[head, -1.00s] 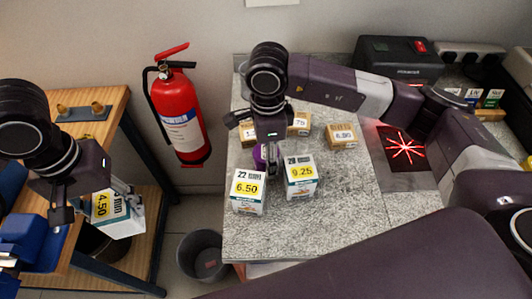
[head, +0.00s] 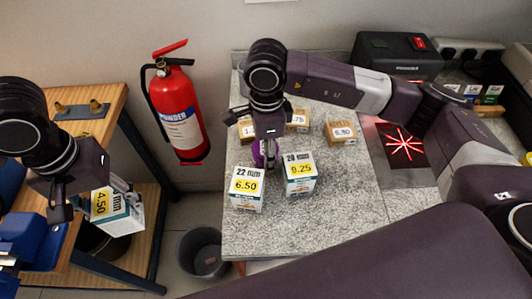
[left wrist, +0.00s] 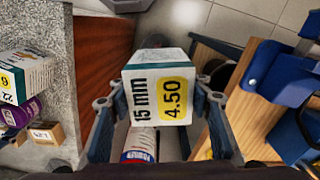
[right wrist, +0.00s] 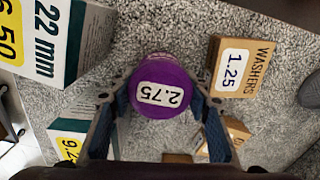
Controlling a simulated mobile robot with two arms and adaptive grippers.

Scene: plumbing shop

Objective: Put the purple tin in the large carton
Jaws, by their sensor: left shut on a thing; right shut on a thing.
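The purple tin (right wrist: 162,86), labelled 2.75, is between the fingers of my right gripper (right wrist: 163,106), which is shut on it. In the head view the tin (head: 260,153) is partly hidden behind that gripper (head: 266,142), over the granite counter; I cannot tell whether it is lifted. My left gripper (left wrist: 160,100) is shut on a white-and-teal box (left wrist: 159,88) marked 15 mm, 4.50. In the head view this box (head: 118,212) is beside the wooden bench. I cannot tell which thing is the large carton.
On the counter (head: 330,215), the 22 mm box (head: 247,190) and the 9.25 box (head: 300,173) stand in front of the tin. Small brown boxes, including one marked 6.90 (head: 340,132), stand behind. A fire extinguisher (head: 178,115) hangs on the wall; a bin (head: 203,254) stands below.

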